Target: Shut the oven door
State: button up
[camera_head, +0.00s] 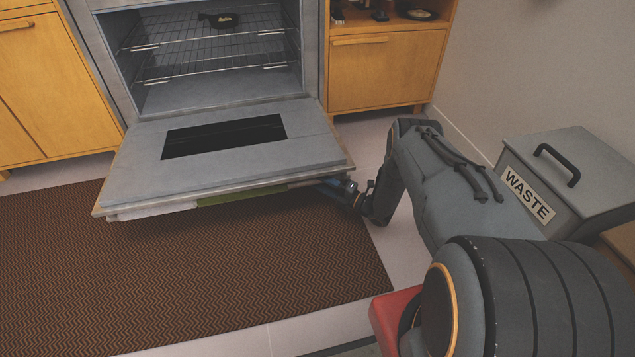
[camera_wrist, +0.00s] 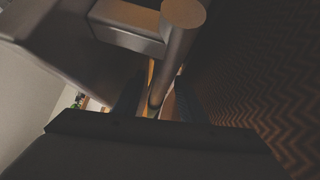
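The oven door (camera_head: 315,150) is folded down, roughly level, with its dark window facing up. My gripper (camera_head: 338,188) is low at the door's front right corner, partly hidden under its edge. In the wrist view, the handle bar (camera_wrist: 174,52) with its end and mount runs down between the two dark fingers of my gripper (camera_wrist: 157,103). The fingers look apart, with a narrow gap beside the bar; contact cannot be made out. Most of the handle is hidden under the door in the head view.
The oven cavity (camera_head: 215,85) holds wire racks and a small dark pan (camera_head: 218,19). A green cloth-like strip (camera_head: 240,195) shows at the door's front edge. A brown patterned rug (camera_head: 200,270) lies below. A grey waste bin (camera_head: 570,170) stands right of my arm.

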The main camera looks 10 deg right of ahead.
grip_shut()
jog(key=shift+r, duration=0.1)
